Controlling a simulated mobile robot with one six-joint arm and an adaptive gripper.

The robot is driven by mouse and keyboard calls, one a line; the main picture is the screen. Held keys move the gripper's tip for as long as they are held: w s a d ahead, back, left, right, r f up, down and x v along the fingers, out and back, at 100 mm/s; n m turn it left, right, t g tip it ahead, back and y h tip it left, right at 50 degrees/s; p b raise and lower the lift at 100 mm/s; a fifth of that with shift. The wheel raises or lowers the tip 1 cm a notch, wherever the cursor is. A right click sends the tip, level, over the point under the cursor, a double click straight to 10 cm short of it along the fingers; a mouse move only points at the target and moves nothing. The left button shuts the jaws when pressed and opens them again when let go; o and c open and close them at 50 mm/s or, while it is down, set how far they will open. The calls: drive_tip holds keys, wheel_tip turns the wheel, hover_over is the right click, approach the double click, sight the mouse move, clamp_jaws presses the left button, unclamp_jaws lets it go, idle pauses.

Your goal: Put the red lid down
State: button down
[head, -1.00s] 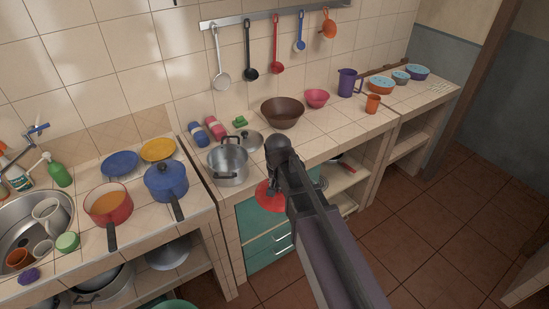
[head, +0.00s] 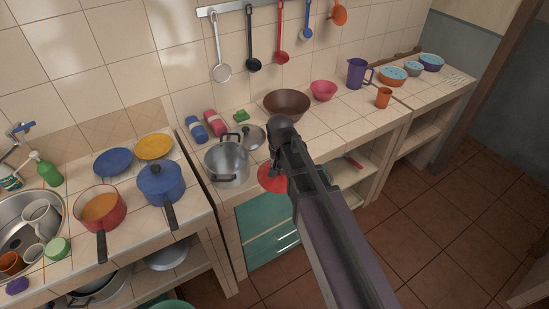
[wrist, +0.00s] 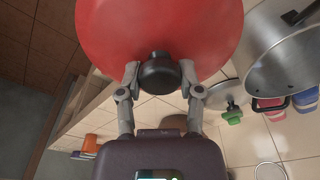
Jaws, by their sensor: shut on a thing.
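The red lid (head: 271,178) hangs from my gripper, just right of the steel pot (head: 227,163) in the head view and overlapping the counter's front edge. Its height above the counter is hard to tell. In the wrist view the lid (wrist: 160,25) fills the top middle. My gripper (wrist: 160,73) is shut on the lid's black knob, with one finger on each side. In the head view my arm hides the fingers and the lid's right part.
A steel lid (head: 254,137) lies behind the pot. A brown bowl (head: 286,105) and a pink bowl (head: 323,90) stand farther back. Bare tiles (head: 335,125) lie right of my arm. A blue pot (head: 161,181) stands on the left counter.

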drive_tip(key=shift+w, duration=0.25)
drive_tip(key=shift+d, duration=0.1)
drive_tip(key=shift+w, duration=0.15)
drive_tip(key=shift+w+n, duration=0.3)
drive_tip(key=shift+w, duration=0.25)
drive_tip(key=w+a+n+y, duration=0.1)
drive_tip(key=w+a+n, duration=0.4)
drive_tip(key=w+n, duration=0.5)
drive_tip(key=w, duration=0.4)
drive_tip(key=shift+a+n, duration=0.2)
drive_tip(key=shift+n, duration=0.1)
drive_tip(key=shift+w+f, duration=0.1)
wheel_tip(320, 180, down, 6)
drive_tip(key=b, duration=0.6)
drive_tip(key=shift+f, duration=0.1)
